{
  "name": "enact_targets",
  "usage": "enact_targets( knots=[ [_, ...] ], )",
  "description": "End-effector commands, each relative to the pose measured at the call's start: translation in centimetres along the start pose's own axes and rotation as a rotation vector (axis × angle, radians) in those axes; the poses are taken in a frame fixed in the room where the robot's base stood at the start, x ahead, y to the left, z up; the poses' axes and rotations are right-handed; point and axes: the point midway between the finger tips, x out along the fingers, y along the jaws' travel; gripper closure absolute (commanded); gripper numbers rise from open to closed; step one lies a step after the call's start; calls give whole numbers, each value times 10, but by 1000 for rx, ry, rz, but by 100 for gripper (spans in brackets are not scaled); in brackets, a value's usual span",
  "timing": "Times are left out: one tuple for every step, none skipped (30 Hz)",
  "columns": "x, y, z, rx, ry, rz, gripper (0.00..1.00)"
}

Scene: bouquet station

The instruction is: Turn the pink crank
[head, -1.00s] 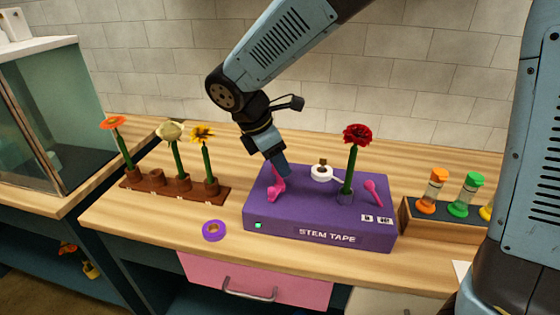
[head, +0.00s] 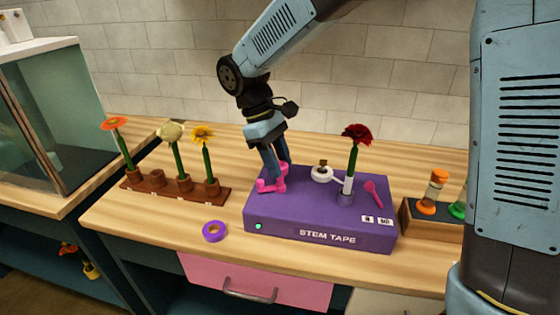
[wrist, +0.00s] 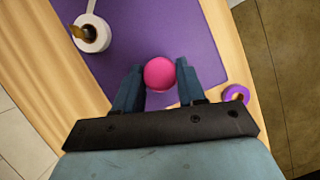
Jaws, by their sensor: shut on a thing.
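The pink crank (head: 266,187) sits on the left part of the purple stem tape box (head: 320,240). My gripper (head: 279,172) comes down onto the crank from above. In the wrist view the crank's round pink knob (wrist: 160,73) lies between the two fingertips, and my gripper (wrist: 159,78) is shut on it. On the box, a white tape roll (head: 322,174) has a strip running to the stem of an upright red flower (head: 356,133). The lower part of that stem looks white. A pink lever (head: 373,190) stands to its right.
A brown rack (head: 150,190) with orange, cream and yellow flowers stands left of the box. A purple tape roll (head: 214,231) lies on the bench before it. A wooden holder (head: 425,224) with capped vials is at the right, partly hidden by my body.

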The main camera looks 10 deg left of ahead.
Motion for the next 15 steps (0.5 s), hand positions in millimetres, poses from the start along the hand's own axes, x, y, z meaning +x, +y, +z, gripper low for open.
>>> enact_targets(
  knots=[
    [-2,0,-2,28,7,-11,91],
    [-2,0,-2,46,7,-19,91],
    [-2,1,-2,70,6,-29,91],
    [-2,1,-2,85,6,-35,91],
    [-2,1,-1,100,6,-41,91],
    [-2,1,-1,118,6,-48,91],
    [-2,1,-1,130,6,-54,91],
    [-2,1,-1,142,6,-59,91],
    [-2,1,-2,156,6,-65,91],
    [-2,1,-1,165,6,-68,91],
    [-2,1,-2,172,6,-71,91],
    [-2,1,-2,182,6,-75,91],
    [-2,1,-1,189,7,-77,91],
    [-2,2,-1,194,7,-79,91],
    [-2,2,-2,199,7,-81,91]
  ],
)
